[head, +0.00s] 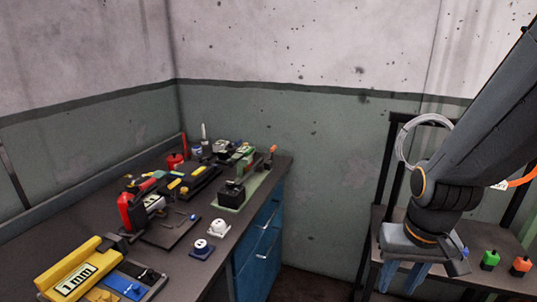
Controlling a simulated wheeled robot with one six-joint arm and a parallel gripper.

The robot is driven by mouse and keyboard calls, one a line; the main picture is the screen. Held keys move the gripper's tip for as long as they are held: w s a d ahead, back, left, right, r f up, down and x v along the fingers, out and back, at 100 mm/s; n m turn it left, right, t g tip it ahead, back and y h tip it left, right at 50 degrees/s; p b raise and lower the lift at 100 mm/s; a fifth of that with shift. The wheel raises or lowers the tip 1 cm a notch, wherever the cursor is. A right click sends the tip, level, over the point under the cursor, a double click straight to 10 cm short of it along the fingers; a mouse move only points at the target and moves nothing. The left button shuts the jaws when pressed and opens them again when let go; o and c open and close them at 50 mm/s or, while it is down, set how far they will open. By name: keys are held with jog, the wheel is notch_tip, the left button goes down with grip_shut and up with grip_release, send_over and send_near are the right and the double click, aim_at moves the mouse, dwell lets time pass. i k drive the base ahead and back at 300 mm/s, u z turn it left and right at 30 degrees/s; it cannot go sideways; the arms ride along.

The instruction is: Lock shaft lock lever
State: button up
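My gripper (393,277) is at the lower right, pointing down in front of a side table. Its blue fingers are apart, with nothing visible between them. I cannot pick out the shaft lock lever for certain. On the workbench (180,262) at the left, well away from my gripper, stands a red and black machine (132,205). Behind it is a black device with yellow parts (185,182). At the far end, a black unit (232,193) stands on a green base, near an orange-tipped handle (272,152).
Green (489,260) and orange (521,266) bottles stand on the side table. Floor shows between bench and table.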

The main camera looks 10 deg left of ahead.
aim_at(274, 147)
jog(key=u, duration=0.65)
jog(key=i, duration=0.45)
jog(key=z, duration=0.05)
jog(key=k, duration=0.65)
jog(key=z, duration=0.25)
jog(key=i, duration=1.15)
